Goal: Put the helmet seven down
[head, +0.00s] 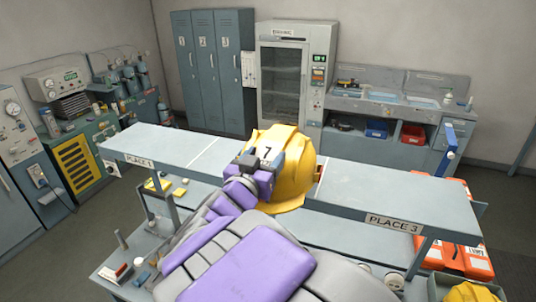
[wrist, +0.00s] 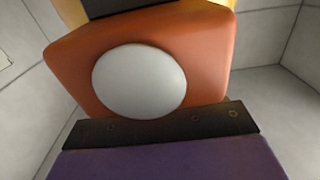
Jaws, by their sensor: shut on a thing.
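The yellow helmet (head: 297,178), with a dark 7 on a pale front patch, is in the middle of the head view. My purple and grey gripper (head: 262,170) is shut on it at its front. The helmet shows in front of the middle of the long grey bench (head: 440,196); I cannot tell whether it touches the bench. In the wrist view an orange block (wrist: 205,65) with a white round disc fills the middle, close against the dark edge of my gripper; a little yellow shows above it.
The bench top has a PLACE 1 label (head: 139,161) at left and a PLACE 3 label (head: 394,223) at right; both ends are bare. Another yellow helmet (head: 468,291) is at bottom right. Orange cases (head: 458,258) stand below the bench's right end. Lockers (head: 213,75) stand behind.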

